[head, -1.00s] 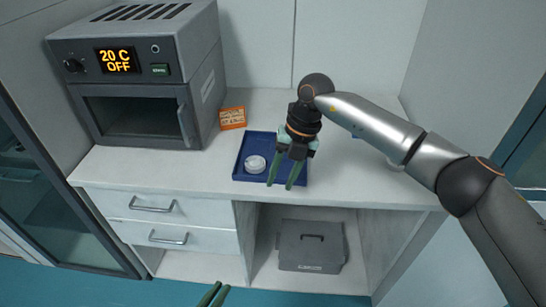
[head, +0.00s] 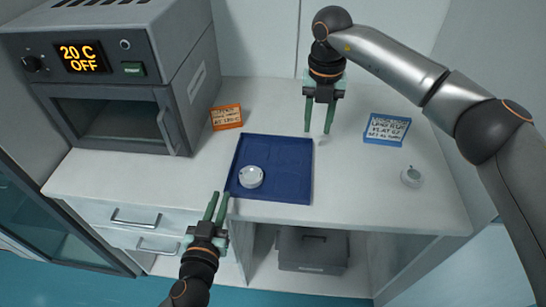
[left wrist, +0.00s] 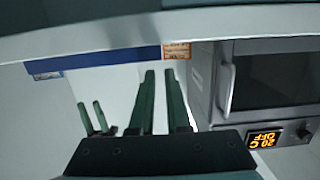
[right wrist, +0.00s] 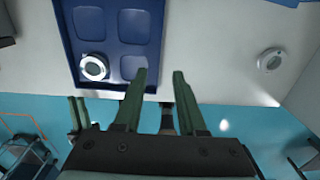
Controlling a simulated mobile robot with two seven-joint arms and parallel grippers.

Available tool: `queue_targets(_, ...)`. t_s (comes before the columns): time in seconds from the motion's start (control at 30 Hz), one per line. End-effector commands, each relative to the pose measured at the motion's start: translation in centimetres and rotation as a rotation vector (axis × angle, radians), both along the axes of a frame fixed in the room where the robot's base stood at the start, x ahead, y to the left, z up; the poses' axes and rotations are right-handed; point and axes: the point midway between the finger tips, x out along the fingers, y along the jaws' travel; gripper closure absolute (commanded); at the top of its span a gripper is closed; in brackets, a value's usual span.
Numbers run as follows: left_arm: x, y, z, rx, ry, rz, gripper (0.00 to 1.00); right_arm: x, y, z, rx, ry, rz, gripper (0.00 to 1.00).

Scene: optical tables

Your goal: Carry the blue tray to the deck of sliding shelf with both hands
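The blue tray (head: 293,184) lies flat on the white bench top, near its front edge. A small round dish with a clear lid (head: 250,177) sits in its front left part. The tray and dish also show in the right wrist view (right wrist: 116,48); the tray's front edge shows in the left wrist view (left wrist: 105,57). My left gripper (head: 217,194) is open a little and empty, just in front of the tray's front left corner, apart from it. I cannot identify the sliding shelf.
A grey oven (head: 115,85) reading "20 C OFF" stands at the left. An orange card (head: 226,117) is behind the tray. A blue-framed sign (head: 386,129) and another small round dish (head: 411,177) are at the right. A grey case (head: 311,250) sits under the bench.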

Motion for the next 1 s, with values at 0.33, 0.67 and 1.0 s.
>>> queue_targets(0.33,0.6,-0.1,-0.1,-0.001,-0.002,0.001,0.86,-0.1,0.0,-0.7,0.000,0.002,0.001,0.60)
queue_targets(0.67,6.1,-0.8,-0.8,-0.004,-0.003,0.002,0.86,-0.1,0.0,-6.2,0.000,0.004,0.001,0.60)
queue_targets(1.0,11.2,-1.5,-1.6,-0.003,-0.002,0.000,0.86,-0.1,0.1,-11.4,0.001,0.002,0.002,0.60)
